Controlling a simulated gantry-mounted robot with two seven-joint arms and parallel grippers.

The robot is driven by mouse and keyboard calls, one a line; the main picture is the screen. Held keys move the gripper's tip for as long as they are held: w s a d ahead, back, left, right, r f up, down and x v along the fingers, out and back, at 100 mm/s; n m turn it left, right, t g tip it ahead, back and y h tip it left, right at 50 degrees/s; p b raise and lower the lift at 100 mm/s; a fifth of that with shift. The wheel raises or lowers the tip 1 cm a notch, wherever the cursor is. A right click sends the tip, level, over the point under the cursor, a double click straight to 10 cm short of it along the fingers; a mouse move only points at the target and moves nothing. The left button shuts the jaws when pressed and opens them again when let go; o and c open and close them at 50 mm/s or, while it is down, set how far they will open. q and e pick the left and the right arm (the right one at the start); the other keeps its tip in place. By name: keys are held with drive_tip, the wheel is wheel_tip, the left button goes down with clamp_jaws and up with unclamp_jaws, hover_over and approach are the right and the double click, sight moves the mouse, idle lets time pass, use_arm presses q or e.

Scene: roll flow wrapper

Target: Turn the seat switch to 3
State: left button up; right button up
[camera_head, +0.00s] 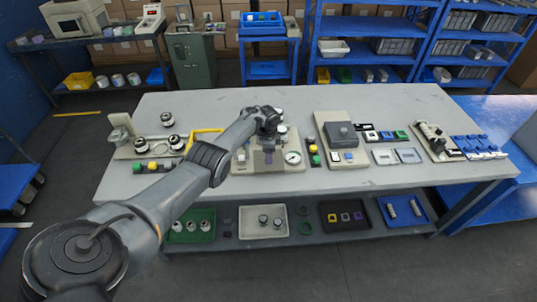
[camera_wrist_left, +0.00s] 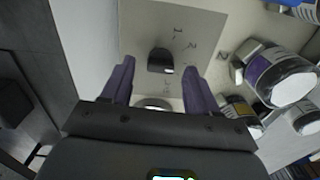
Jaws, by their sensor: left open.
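The seat switch is a dark knob (camera_wrist_left: 160,60) with a lighter end face, on a pale panel (camera_wrist_left: 145,20) in the left wrist view. Small printed marks sit to the right of the knob; some look like numerals, but I cannot tell which one it points to. My left gripper (camera_wrist_left: 159,75) is open, with its two purple fingers on either side of the knob and a gap on both sides. My right gripper is not in view.
A round gauge (camera_head: 293,157) stands right of my gripper, and labelled jars (camera_wrist_left: 285,78) show close by in the wrist view. A yellow frame (camera_head: 205,136) lies to the left. A grey box device (camera_head: 341,134) is further right. The table's front strip (camera_head: 330,180) is clear.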

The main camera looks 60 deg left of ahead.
use_arm(q)
wheel_tip(320, 180, up, 10)
drive_tip(key=p, duration=0.4)
drive_tip(key=shift+f, duration=0.2)
